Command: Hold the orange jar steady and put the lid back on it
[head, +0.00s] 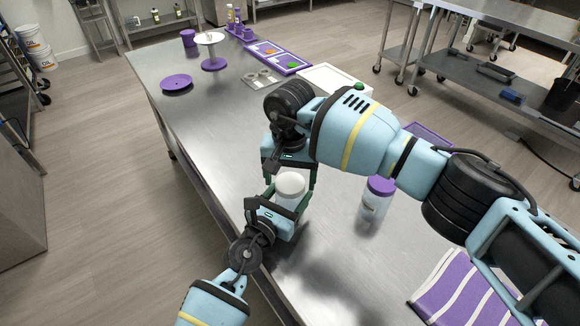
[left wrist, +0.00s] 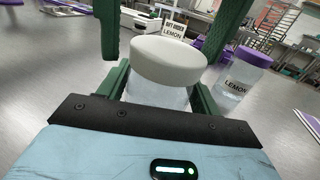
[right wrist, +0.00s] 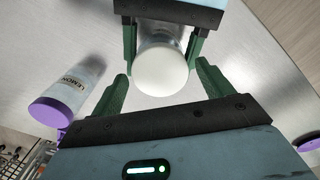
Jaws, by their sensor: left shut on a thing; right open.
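A clear jar (left wrist: 158,95) with a white lid (head: 290,184) stands upright near the table's front left edge; no label on it is readable. The lid sits on the jar's mouth; I cannot tell whether it is tight. My left gripper (head: 288,207) is shut around the jar's body from the near side. My right gripper (head: 291,178) is above, pointing down, with open fingers on either side of the lid. In the right wrist view the white lid (right wrist: 162,71) lies between my right fingers, with gaps, and hides most of the jar.
A purple-lidded jar (head: 376,200) labelled LEMON stands to the right. A striped purple cloth (head: 455,285) lies at the near right. Behind are a purple plate (head: 176,82), a round stand (head: 212,60), trays (head: 275,57) and a white board (head: 330,80) with a green button.

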